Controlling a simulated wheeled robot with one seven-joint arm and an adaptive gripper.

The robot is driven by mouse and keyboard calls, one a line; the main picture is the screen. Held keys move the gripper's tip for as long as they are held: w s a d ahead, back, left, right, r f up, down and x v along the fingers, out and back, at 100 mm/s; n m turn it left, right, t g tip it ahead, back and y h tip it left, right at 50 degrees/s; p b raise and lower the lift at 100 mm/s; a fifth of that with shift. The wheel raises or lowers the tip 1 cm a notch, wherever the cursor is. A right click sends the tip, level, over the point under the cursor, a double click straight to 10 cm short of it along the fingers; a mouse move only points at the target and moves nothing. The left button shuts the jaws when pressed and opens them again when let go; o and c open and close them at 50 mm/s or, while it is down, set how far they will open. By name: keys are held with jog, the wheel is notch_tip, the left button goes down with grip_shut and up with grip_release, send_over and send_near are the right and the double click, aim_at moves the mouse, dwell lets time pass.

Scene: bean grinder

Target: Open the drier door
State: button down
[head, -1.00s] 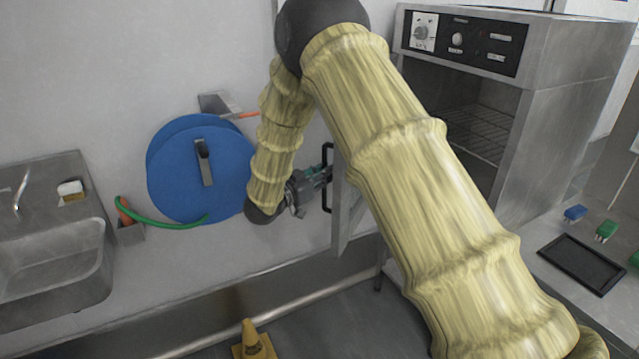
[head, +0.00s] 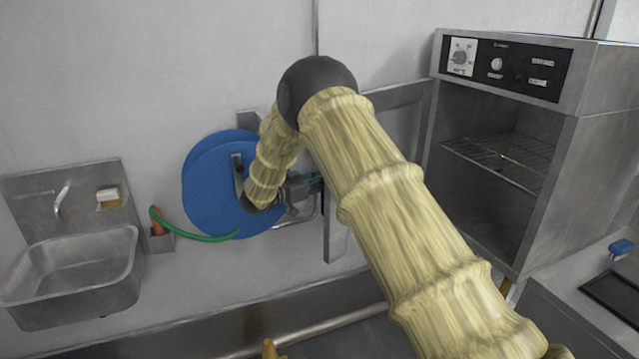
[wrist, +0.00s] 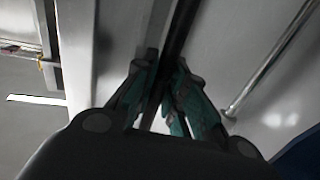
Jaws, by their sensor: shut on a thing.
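The drier (head: 590,110) is a steel cabinet at the right of the head view. Its front is open and a wire rack (head: 500,155) shows inside. The drier door (head: 338,225) is swung wide to the left, mostly behind my arm. My gripper (head: 312,185) is at the door's handle side, partly hidden by my arm in the head view. In the wrist view my gripper (wrist: 168,95) has its green-padded fingers shut on the dark bar of the door handle (wrist: 183,28). The door's pale panel (wrist: 115,50) lies behind the fingers.
A blue hose reel (head: 210,185) on the wall is close behind my gripper. A steel sink (head: 75,270) is at the left. A yellow cone (head: 272,350) stands at the bottom. A counter (head: 570,300) is at the lower right.

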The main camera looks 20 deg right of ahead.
jog(key=shift+d+r, duration=0.1)
jog(key=shift+d, duration=0.05)
jog(key=c, duration=1.7)
grip_release()
jog(key=shift+c, duration=0.2)
jog(key=shift+d, duration=0.1)
jog(key=a, duration=0.4)
jog(key=s+a, duration=0.1)
jog(key=a, duration=0.7)
jog(key=shift+s, duration=0.25)
jog(key=shift+c, duration=0.4)
